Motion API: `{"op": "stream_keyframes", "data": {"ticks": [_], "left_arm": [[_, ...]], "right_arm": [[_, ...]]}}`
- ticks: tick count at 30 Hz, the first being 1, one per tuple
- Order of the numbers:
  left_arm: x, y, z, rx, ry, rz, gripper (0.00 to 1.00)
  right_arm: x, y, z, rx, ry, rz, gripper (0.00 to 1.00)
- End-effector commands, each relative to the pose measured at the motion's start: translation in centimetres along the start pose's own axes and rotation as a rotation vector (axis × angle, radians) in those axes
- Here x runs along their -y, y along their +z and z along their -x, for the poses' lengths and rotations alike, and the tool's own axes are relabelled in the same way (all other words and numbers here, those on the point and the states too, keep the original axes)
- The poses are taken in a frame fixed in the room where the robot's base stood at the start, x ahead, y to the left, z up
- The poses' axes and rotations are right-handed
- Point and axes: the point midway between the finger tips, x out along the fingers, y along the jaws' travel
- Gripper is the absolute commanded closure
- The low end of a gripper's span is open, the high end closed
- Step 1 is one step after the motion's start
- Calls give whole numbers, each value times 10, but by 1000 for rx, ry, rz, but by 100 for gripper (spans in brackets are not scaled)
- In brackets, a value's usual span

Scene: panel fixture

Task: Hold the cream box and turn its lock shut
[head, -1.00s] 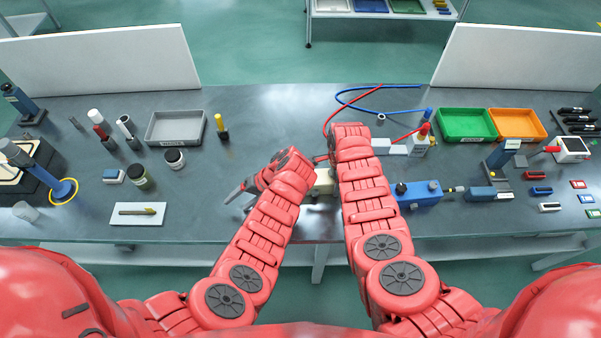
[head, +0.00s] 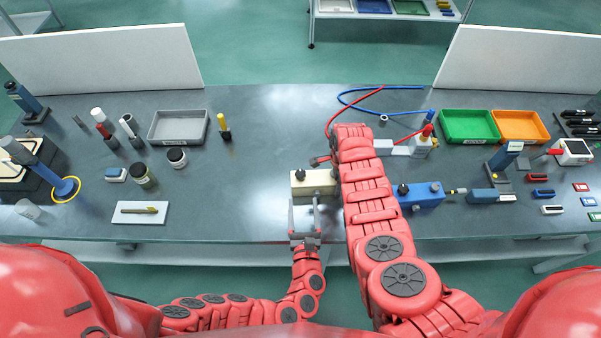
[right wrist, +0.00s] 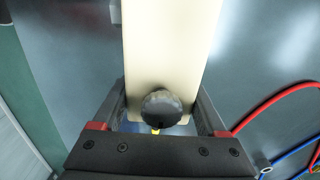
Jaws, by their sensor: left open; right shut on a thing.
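The cream box (head: 318,184) lies on the table at the middle front, with a dark knob (head: 299,175) on its left end. My right arm hides its right end in the head view. In the right wrist view, my right gripper (right wrist: 162,100) is shut on the cream box (right wrist: 170,50), one finger along each side. A dark round knob (right wrist: 161,108) shows on the box between these fingers. My left gripper (head: 303,204) is open and empty, its two fingers pointing at the box's near side; whether they touch it I cannot tell. The lock's state is unclear.
A blue box (head: 422,194) with dark knobs stands right of my right arm. Red and blue hoses (head: 380,93) curve behind. A white slab with a tool (head: 139,212) lies at the left. The table between slab and cream box is clear.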

Motion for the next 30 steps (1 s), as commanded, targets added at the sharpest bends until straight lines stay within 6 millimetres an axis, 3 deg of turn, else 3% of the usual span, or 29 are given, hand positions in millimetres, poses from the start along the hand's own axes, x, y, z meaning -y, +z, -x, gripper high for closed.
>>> {"op": "stream_keyframes", "data": {"ticks": [15, 22, 30], "left_arm": [[-1, 1, -93, 3, 7, -2, 28], [-1, 0, -111, 1, 5, 1, 28], [-2, 0, -116, 0, 6, 3, 28]], "right_arm": [[0, 0, 0, 0, -1, 0, 100], [0, 0, 0, 0, -1, 0, 100], [0, 0, 0, 0, -1, 0, 100]]}}
